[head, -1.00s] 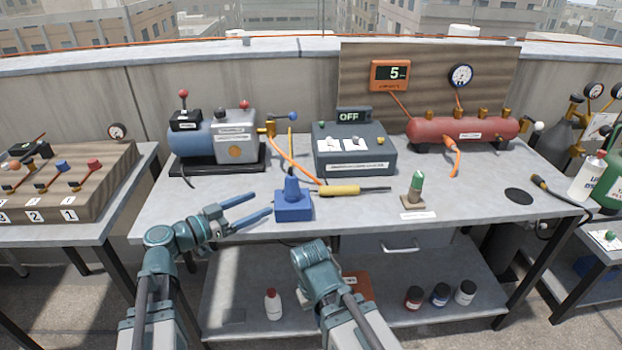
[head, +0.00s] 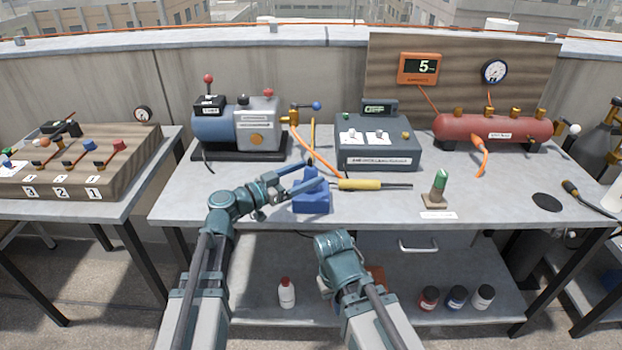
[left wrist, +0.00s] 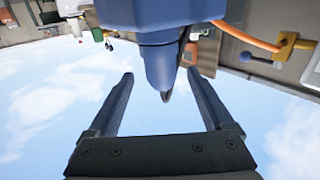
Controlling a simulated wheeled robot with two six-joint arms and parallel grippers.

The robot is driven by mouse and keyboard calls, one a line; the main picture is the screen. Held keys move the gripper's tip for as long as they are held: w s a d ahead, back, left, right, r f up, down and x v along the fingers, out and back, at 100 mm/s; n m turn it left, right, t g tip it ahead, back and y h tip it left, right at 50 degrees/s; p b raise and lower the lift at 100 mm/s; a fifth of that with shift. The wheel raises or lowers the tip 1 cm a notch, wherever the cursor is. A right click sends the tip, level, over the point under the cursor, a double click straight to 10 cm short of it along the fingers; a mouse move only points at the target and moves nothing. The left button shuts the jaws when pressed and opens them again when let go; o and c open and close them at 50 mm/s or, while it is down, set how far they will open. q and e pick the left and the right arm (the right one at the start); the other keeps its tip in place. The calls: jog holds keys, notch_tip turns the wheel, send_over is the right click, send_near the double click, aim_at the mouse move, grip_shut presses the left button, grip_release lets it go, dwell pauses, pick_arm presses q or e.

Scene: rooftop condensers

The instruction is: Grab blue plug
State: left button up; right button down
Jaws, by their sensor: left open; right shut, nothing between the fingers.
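The blue plug (head: 310,177) stands upright on a blue block (head: 312,204) near the front edge of the workbench. My left gripper (head: 314,170) is open, with its blue fingers reaching around the plug from the left. In the left wrist view, which looks upside down, the plug (left wrist: 162,62) hangs between the two spread finger ends (left wrist: 160,74), with a visible gap on each side. My right gripper (head: 333,240) is shut and empty, low in front of the bench edge; its fingertips are hard to make out.
A yellow-handled tool (head: 360,184) lies just right of the blue block. Behind are a blue-grey pump (head: 235,127) with an orange hose (head: 297,140) and a dark switch box (head: 378,150). A green-topped part (head: 438,184) stands further right.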

aim_at(317, 169)
pick_arm(q)
jog(key=shift+f+x, duration=0.2)
jog(key=shift+x, duration=2.55)
jog(key=shift+a, duration=0.15)
grip_shut()
